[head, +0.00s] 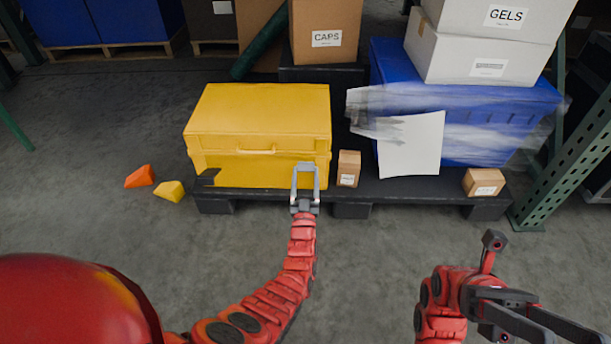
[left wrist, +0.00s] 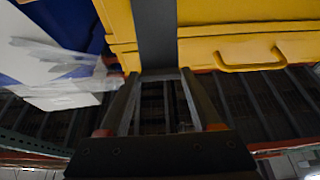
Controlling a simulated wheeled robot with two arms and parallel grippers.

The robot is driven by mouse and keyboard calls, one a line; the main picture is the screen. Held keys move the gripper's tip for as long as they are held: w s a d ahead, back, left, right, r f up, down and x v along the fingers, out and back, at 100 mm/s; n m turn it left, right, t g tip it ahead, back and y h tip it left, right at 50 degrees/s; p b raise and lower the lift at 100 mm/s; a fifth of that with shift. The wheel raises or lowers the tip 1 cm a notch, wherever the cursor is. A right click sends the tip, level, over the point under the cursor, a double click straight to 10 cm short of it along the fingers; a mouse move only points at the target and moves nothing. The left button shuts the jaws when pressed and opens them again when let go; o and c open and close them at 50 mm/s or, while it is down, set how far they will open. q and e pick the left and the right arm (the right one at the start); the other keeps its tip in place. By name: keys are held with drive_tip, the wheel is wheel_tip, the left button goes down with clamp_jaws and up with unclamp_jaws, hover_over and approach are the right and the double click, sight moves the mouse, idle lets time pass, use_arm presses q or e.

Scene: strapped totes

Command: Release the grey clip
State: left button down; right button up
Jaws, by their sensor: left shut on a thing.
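A yellow tote (head: 225,115) with a front handle stands on the left of a black pallet. My left gripper (head: 305,167) is at its front face, near the right end. Its fingers are shut on a small grey piece, which I take for the grey clip; the fingers mostly hide it. In the left wrist view the tote (left wrist: 225,12) fills the top right. A dark grey band (left wrist: 157,32) runs over its face to the left fingertips (left wrist: 160,73). My right gripper (head: 577,337) is low at the right, empty, its fingers apart.
A blue tote (head: 470,150) with clear film and a white sheet (head: 412,143) stands at the right, under white boxes (head: 480,55). Small cartons (head: 348,168) sit on the pallet (head: 275,200). Orange (head: 140,177) and yellow (head: 170,191) pieces lie on the floor. A green rack post (head: 570,160) stands right.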

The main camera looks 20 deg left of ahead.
use_arm(q)
wheel_tip(320, 180, down, 6)
drive_tip(key=s+b, duration=0.2)
drive_tip(key=b, duration=0.1)
drive_tip(key=shift+d, duration=0.3)
use_arm(e)
drive_tip(key=s+d+f+n+t+h, duration=0.2)
drive_tip(key=s+d+n+t+h, duration=0.4)
drive_tip(key=s+d+t, duration=0.3)
drive_tip(key=shift+s+t, duration=0.7)
drive_tip(key=shift+t, duration=1.1)
use_arm(q)
drive_tip(key=shift+r, duration=0.1)
use_arm(e)
drive_tip(key=shift+d, duration=0.1)
use_arm(q)
drive_tip(key=shift+c, duration=0.4)
unclamp_jaws()
drive_tip(key=shift+w, duration=0.1)
use_arm(e)
drive_tip(key=shift+w, duration=0.1)
